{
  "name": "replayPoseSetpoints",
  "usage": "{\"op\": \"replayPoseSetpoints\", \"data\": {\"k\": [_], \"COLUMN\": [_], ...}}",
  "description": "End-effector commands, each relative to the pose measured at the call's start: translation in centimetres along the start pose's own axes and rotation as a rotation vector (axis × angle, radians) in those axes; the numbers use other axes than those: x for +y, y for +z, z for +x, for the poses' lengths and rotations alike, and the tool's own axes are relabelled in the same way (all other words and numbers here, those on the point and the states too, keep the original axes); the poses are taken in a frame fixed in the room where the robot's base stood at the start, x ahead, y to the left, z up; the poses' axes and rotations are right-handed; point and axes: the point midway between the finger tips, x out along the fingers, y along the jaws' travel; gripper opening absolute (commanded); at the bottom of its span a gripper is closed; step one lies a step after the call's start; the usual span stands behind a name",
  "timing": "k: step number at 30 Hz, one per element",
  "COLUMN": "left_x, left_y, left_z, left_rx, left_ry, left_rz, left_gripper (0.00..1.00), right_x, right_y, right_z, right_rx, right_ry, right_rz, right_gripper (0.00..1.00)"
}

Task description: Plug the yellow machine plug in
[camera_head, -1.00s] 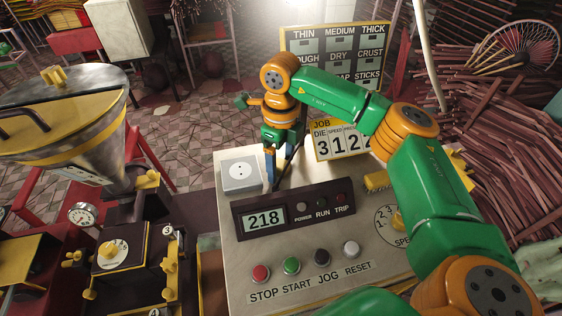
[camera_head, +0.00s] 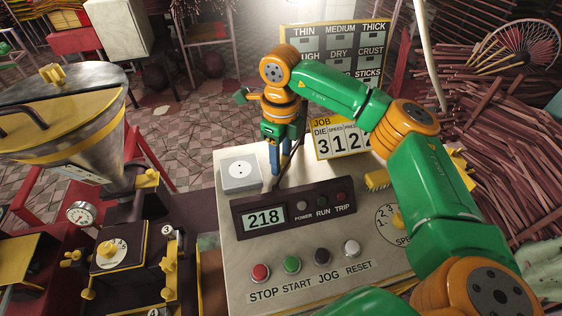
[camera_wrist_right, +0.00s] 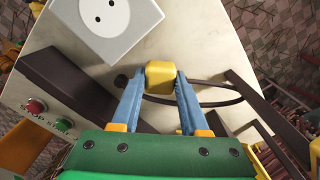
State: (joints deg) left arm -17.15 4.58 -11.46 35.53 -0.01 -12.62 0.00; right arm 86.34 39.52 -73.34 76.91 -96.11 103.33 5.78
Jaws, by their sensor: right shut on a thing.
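My right gripper (camera_head: 279,172) reaches down over the pale control box, just right of the socket block. In the right wrist view, my right gripper (camera_wrist_right: 161,82) is shut on the yellow plug (camera_wrist_right: 160,76), with one blue finger on each side. A dark cord (camera_wrist_right: 205,100) shows beside the plug and loops to the right. The socket (camera_wrist_right: 108,14) is a grey-white block with a round face and two holes; it also shows in the head view (camera_head: 240,173). The plug is apart from the socket. In the head view the plug is hidden by the fingers. My left gripper is not in view.
The pale control box (camera_head: 232,270) carries a dark display panel (camera_head: 295,209) in front of the gripper and several round buttons along its front. A JOB sign (camera_head: 338,140) and a larger sign board (camera_head: 336,45) stand behind. A metal hopper machine (camera_head: 62,120) stands at left.

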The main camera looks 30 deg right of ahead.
Motion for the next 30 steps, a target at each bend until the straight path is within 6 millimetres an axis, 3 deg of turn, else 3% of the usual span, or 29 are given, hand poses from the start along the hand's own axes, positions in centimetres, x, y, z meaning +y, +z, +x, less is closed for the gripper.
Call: {"op": "replayPoseSetpoints", "data": {"k": [4, 6, 12, 21, 30], "left_x": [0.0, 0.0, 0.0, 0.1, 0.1], "left_y": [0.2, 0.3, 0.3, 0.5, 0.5], "left_z": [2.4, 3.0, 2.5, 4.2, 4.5], "left_rx": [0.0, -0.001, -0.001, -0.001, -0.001], "left_ry": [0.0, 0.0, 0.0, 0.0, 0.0], "left_rz": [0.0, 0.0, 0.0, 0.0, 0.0], "left_gripper": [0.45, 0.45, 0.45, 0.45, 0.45], "right_x": [0.1, 1.5, 5.2, 11.4, 13.5], "right_y": [0.1, -0.3, -1.5, -3.3, -3.9], "right_z": [-1.9, -3.5, -8.7, -11.1, -12.2], "right_rx": [-0.007, -0.008, -0.005, -0.003, -0.001], "right_ry": [-0.002, -0.003, -0.007, -0.005, 0.0], "right_rz": [-0.002, -0.007, -0.004, -0.004, 0.0], "right_gripper": [0.0, 0.0, 0.0, 0.0, 0.0]}}
